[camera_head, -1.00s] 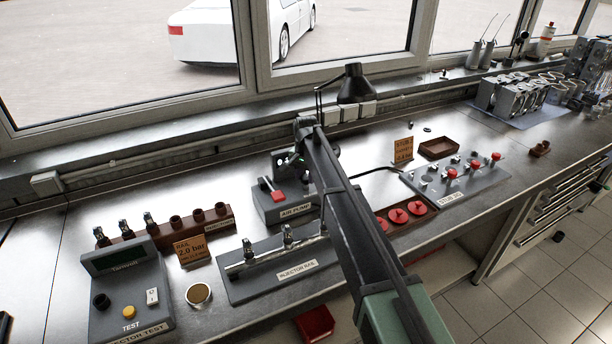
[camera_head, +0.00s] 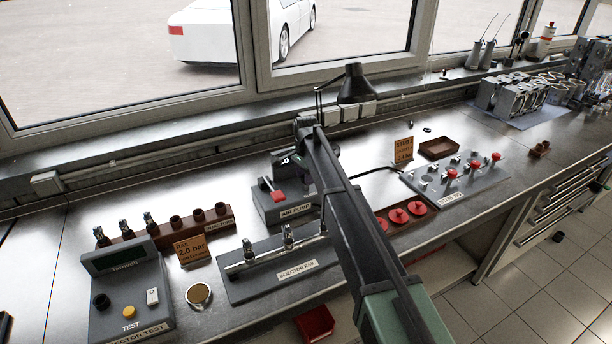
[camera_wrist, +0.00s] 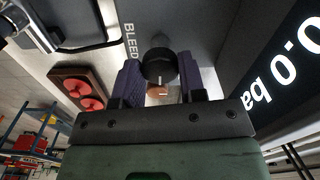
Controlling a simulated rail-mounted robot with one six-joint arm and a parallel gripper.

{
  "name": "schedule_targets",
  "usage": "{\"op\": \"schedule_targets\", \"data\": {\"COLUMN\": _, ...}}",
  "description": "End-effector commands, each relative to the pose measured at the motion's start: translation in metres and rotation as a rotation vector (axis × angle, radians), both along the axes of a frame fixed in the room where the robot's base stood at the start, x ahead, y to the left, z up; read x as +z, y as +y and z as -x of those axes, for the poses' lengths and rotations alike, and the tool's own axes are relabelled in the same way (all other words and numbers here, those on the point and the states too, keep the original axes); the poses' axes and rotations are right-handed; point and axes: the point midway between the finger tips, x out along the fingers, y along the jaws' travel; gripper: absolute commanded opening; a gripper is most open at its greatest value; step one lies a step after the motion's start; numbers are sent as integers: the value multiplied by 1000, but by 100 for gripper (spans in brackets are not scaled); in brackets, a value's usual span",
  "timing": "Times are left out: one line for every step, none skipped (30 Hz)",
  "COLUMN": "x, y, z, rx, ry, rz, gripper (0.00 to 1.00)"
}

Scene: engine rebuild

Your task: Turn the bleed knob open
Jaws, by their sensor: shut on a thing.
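The bleed knob (camera_wrist: 159,66) is a round black knob with a light pointer line, in the middle of the wrist view under the word BLEED. My gripper (camera_wrist: 160,84) has one dark finger on each side of it and is shut on it. The pointer line runs along the line of my fingers. Beside it in the wrist view, a display (camera_wrist: 285,70) reads 0.0 ba, its end cut off. In the head view the air pump (camera_head: 283,203) stands behind the injector rail (camera_head: 290,262); my arm hides the knob there.
Right of my arm are a tray of red discs (camera_head: 415,208) and a stud jig (camera_head: 470,184). A desk lamp (camera_head: 353,85) stands behind my arm.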

Motion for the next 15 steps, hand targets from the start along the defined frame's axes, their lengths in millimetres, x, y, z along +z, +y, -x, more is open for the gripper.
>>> {"op": "schedule_targets", "data": {"x": 0, "y": 0, "z": 0, "rx": 0, "ry": 1, "rz": 0, "gripper": 14}}
{"op": "schedule_targets", "data": {"x": 0, "y": 0, "z": 0, "rx": 0, "ry": 1, "rz": 0, "gripper": 14}}
{"op": "schedule_targets", "data": {"x": 0, "y": 0, "z": 0, "rx": 0, "ry": 1, "rz": 0, "gripper": 14}}
{"op": "schedule_targets", "data": {"x": 0, "y": 0, "z": 0, "rx": 0, "ry": 1, "rz": 0, "gripper": 14}}
{"op": "schedule_targets", "data": {"x": 0, "y": 0, "z": 0, "rx": 0, "ry": 1, "rz": 0, "gripper": 14}}
{"op": "schedule_targets", "data": {"x": 0, "y": 0, "z": 0, "rx": 0, "ry": 1, "rz": 0, "gripper": 14}}
{"op": "schedule_targets", "data": {"x": 0, "y": 0, "z": 0, "rx": 0, "ry": 1, "rz": 0, "gripper": 42}}
{"op": "schedule_targets", "data": {"x": 0, "y": 0, "z": 0, "rx": 0, "ry": 1, "rz": 0, "gripper": 47}}
{"op": "schedule_targets", "data": {"x": 0, "y": 0, "z": 0, "rx": 0, "ry": 1, "rz": 0, "gripper": 53}}
{"op": "schedule_targets", "data": {"x": 0, "y": 0, "z": 0, "rx": 0, "ry": 1, "rz": 0, "gripper": 57}}
{"op": "schedule_targets", "data": {"x": 0, "y": 0, "z": 0, "rx": 0, "ry": 1, "rz": 1, "gripper": 62}}
{"op": "schedule_targets", "data": {"x": 0, "y": 0, "z": 0, "rx": 1, "ry": 1, "rz": 1, "gripper": 63}}
{"op": "schedule_targets", "data": {"x": 0, "y": 0, "z": 0, "rx": 1, "ry": 1, "rz": 1, "gripper": 63}}
{"op": "schedule_targets", "data": {"x": 0, "y": 0, "z": 0, "rx": 1, "ry": 0, "rz": 0, "gripper": 63}}
{"op": "schedule_targets", "data": {"x": 0, "y": 0, "z": 0, "rx": 1, "ry": 0, "rz": 0, "gripper": 63}}
